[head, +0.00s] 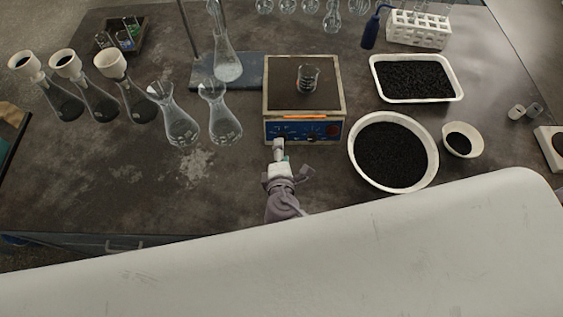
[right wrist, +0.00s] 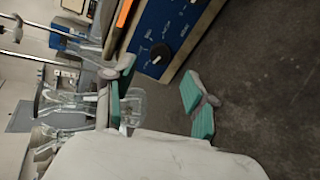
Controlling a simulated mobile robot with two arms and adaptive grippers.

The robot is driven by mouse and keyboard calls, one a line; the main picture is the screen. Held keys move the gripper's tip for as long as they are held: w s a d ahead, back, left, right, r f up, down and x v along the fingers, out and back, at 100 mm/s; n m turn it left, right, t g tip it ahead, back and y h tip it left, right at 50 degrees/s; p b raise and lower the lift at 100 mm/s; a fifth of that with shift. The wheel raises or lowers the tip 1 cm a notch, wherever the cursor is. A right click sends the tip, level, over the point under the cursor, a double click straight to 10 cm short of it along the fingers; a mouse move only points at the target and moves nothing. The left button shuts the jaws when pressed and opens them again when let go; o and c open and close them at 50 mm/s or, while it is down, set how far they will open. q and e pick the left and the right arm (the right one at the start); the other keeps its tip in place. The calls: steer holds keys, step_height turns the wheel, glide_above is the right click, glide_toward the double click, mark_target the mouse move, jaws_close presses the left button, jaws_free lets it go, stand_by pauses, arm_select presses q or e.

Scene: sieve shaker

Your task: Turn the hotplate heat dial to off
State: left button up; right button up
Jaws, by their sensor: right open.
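The hotplate (head: 282,98) stands near the middle of the bench, with a glass beaker (head: 308,77) on its top plate. Its blue front panel (head: 300,131) has an orange strip along its upper part. In the right wrist view a round black dial (right wrist: 160,53) sits on the blue panel, with white markings around it; I cannot read its setting. My right gripper (head: 278,147) is in front of the left part of the panel. In the right wrist view its two teal fingers (right wrist: 158,92) are apart and empty, short of the dial. My left gripper is not in view.
Glass flasks (head: 180,127), some with white funnels, stand to the left. A round white dish (head: 429,170) and a white tray (head: 456,88) of black granules lie to the right. A stand base (head: 251,70) is behind left. Bare bench lies front left.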

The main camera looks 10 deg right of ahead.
steer(key=v, duration=0.5)
steer(key=shift+s, duration=0.3)
